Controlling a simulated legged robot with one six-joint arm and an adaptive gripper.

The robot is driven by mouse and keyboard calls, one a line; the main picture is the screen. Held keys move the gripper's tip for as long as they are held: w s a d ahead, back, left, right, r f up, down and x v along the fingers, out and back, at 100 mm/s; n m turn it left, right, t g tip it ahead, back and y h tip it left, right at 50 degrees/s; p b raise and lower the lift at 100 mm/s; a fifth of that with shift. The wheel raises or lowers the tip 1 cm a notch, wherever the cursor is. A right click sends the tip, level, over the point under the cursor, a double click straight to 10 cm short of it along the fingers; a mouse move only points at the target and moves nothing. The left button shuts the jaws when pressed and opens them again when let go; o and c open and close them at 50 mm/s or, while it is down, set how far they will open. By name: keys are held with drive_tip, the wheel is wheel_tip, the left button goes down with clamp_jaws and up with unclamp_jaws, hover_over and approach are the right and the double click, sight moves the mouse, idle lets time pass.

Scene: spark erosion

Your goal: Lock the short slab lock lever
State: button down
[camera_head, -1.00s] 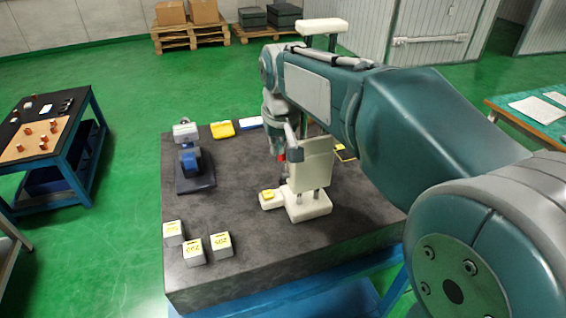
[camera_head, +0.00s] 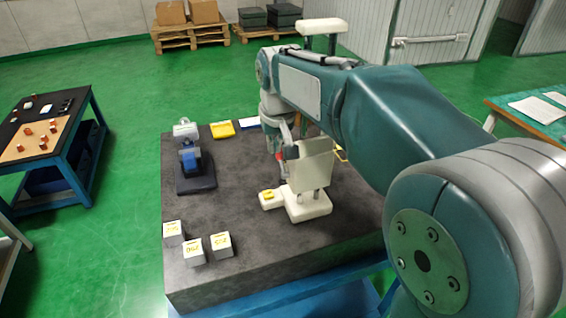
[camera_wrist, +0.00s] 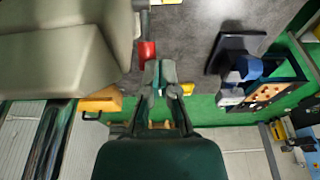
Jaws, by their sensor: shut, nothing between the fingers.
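A cream device stands on the dark stone slab table, with a low base (camera_head: 305,206) and an upright slab body (camera_head: 312,160) on short posts. In the head view a small red part (camera_head: 281,155) shows at the left edge of the upright body. In the wrist view a red-tipped grey lever (camera_wrist: 147,54) sticks out beside the big cream body (camera_wrist: 60,70). My gripper (camera_wrist: 160,68) is shut and empty, its fingertips close to the right of the red tip. I cannot tell whether they touch it. In the head view my fingertips are mostly hidden behind the device.
A blue clamp-like tool on a dark base (camera_head: 195,180) stands at the table's left. Several white numbered blocks (camera_head: 194,250) sit at the front left. A yellow item (camera_head: 222,130) and a blue-white item (camera_head: 249,123) lie at the back. The front middle of the tabletop is clear.

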drive_tip(key=shift+w+f, duration=0.1)
drive_tip(key=r, duration=0.2)
drive_tip(key=w+r, duration=0.1)
drive_tip(key=r, duration=0.2)
drive_tip(key=shift+w+a, duration=0.1)
drive_tip(key=shift+a, duration=0.05)
idle(1.2)
idle(0.4)
